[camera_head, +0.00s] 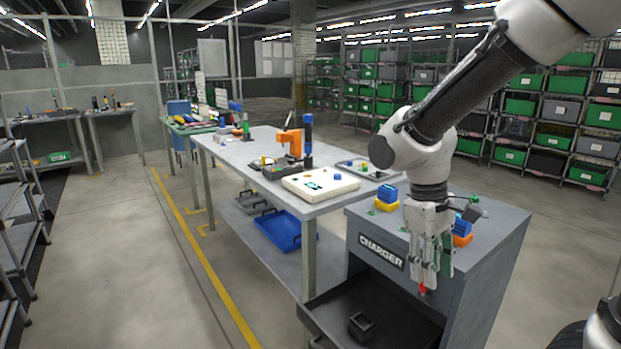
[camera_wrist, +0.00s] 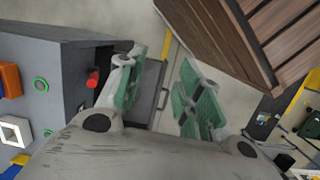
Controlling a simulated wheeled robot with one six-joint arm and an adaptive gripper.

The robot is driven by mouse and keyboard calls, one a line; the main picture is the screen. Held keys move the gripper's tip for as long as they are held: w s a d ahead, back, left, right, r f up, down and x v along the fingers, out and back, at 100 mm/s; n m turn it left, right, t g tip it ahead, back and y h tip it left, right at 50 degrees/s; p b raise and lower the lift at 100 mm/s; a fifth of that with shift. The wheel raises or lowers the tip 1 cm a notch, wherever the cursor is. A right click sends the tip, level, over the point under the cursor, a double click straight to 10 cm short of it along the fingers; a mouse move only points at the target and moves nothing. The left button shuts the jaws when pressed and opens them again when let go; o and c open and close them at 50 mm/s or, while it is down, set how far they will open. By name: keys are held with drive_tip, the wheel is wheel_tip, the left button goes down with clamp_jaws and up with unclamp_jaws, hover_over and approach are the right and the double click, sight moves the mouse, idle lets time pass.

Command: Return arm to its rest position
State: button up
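My gripper (camera_head: 430,268) hangs from my arm in front of the grey charger cabinet (camera_head: 487,270), with its fingers pointing down by the cabinet's front face. In the wrist view my gripper (camera_wrist: 157,92) has its green-padded fingers spread apart, with nothing between them. My arm reaches in from the upper right and is bent at the elbow, with the wrist over the cabinet's front part. A red button (camera_wrist: 93,79) on the cabinet stands close beside one finger; I cannot tell whether they touch.
The cabinet's dark drawer (camera_head: 325,308) is pulled out below my gripper and holds a small black box (camera_head: 362,326). Blue blocks on yellow (camera_head: 387,197) and orange (camera_head: 462,230) bases stand on the cabinet top. A long workbench (camera_head: 325,203) adjoins at the left.

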drive_tip(key=s+d+r+m+t+y, duration=0.1)
drive_tip(key=s+d+r+m+t, duration=0.5)
drive_tip(key=d+r, duration=0.5)
drive_tip(key=s+d, duration=0.2)
drive_tip(key=shift+d+y, duration=0.3)
drive_tip(key=shift+o, duration=0.5)
drive_tip(key=shift+r, duration=0.1)
